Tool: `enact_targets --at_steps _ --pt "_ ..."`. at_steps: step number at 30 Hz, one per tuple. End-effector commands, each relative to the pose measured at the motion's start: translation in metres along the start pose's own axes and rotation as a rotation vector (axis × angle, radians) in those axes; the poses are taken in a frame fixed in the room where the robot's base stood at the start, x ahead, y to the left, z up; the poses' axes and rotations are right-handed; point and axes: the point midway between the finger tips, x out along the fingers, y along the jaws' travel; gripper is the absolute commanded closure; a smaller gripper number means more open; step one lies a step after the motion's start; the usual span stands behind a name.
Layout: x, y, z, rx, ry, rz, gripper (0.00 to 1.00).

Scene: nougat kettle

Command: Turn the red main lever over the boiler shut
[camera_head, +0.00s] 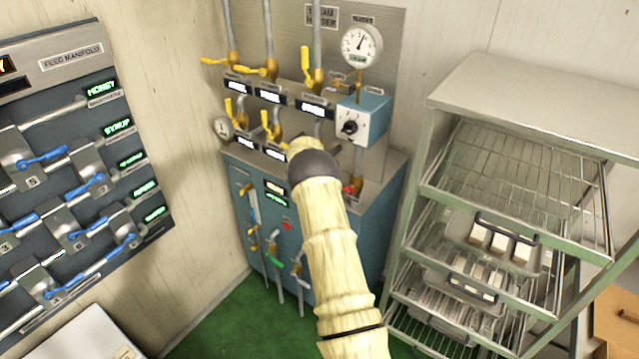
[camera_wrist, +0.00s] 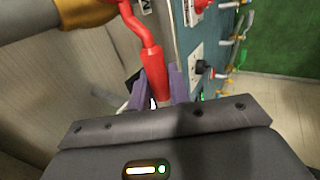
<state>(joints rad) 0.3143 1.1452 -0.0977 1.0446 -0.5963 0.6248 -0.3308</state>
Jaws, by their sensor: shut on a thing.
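The red main lever (camera_wrist: 152,60) shows in the wrist view as a bent red bar running down from a brass fitting (camera_wrist: 88,12) on a grey pipe. My gripper (camera_wrist: 157,90) has its purple fingers shut on the lever's lower end. In the head view my arm hides the gripper. A small red piece (camera_head: 351,189) shows just right of my arm at the top of the blue boiler cabinet (camera_head: 372,225); I cannot tell for sure that it is the same lever.
Yellow-handled valves (camera_head: 313,75), a gauge (camera_head: 361,46) and a blue control box (camera_head: 362,120) are on the panel above the cabinet. A tray rack (camera_head: 440,190) stands close on the right. A feed manifold with blue levers (camera_head: 45,160) is on the left. Green floor (camera_head: 220,325) is open in front.

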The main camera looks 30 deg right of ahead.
Motion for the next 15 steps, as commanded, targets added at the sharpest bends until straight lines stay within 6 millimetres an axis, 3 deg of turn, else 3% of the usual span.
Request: enact_targets --at_steps 8,9,11,15 --pt "-0.0006 -0.0001 -0.0011 -0.003 0.001 0.001 1.00" --pt "-0.0007 -0.0002 -0.0011 -0.003 0.001 0.001 0.73" --pt "-0.0006 -0.0002 -0.0010 -0.002 0.001 0.001 0.62" --pt "-0.0003 -0.0003 -0.0006 -0.002 0.000 0.000 0.62"
